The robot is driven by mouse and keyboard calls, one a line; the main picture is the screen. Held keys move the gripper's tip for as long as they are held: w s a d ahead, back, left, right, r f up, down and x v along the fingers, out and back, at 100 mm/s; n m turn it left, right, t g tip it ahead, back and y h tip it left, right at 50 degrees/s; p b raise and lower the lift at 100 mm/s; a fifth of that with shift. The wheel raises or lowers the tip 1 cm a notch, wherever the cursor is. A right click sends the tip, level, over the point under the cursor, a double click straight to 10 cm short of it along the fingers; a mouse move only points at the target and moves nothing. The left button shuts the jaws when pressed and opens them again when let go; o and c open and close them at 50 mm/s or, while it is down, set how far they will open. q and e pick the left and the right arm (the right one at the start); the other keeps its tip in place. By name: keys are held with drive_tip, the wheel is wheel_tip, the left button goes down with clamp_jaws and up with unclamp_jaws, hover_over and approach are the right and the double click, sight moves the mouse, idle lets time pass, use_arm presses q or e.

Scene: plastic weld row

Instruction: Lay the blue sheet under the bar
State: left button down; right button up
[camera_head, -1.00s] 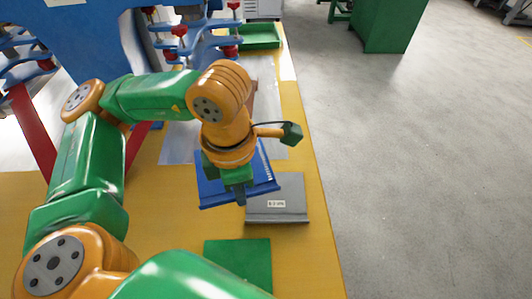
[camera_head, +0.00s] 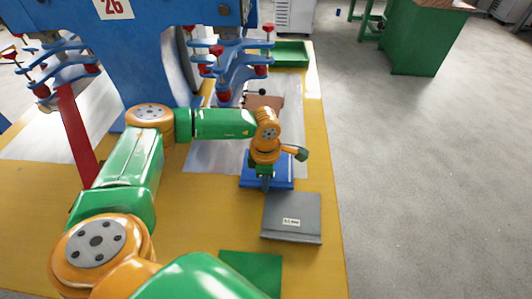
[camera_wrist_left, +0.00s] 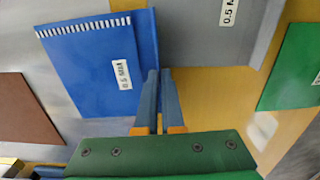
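The blue sheet (camera_head: 282,184) has a raised lip along its near edge and a white label; in the left wrist view the sheet (camera_wrist_left: 90,65) also shows a striped scale along one edge. My left gripper (camera_head: 266,187) points down at the lip. In the left wrist view its fingers (camera_wrist_left: 160,75) are close together on the lip. The sheet is over the pale plate on the yellow table, partly hidden by my wrist. I cannot tell whether it touches the plate. Blue clamp arms with red knobs (camera_head: 232,65) stand beyond it; which part is the bar is unclear. My right gripper is out of view.
A grey sheet (camera_head: 292,215) with a label lies just nearer, and a green sheet (camera_head: 252,270) nearer still. A brown sheet (camera_head: 262,102) lies beyond, by the clamps. A green tray (camera_head: 292,55) stands at the far end. The table's right edge borders open floor.

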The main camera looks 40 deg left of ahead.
use_arm(q)
drive_tip(key=shift+f+b, duration=0.55)
drive_tip(key=c, duration=1)
unclamp_jaws()
drive_tip(key=shift+r, duration=0.1)
drive_tip(key=shift+c, duration=0.2)
drive_tip(key=shift+r+p, duration=0.75)
wheel_tip(320, 180, up, 12)
drive_tip(key=b, duration=0.1)
drive_tip(key=shift+f+b, duration=0.25)
drive_tip(key=shift+b, duration=0.05)
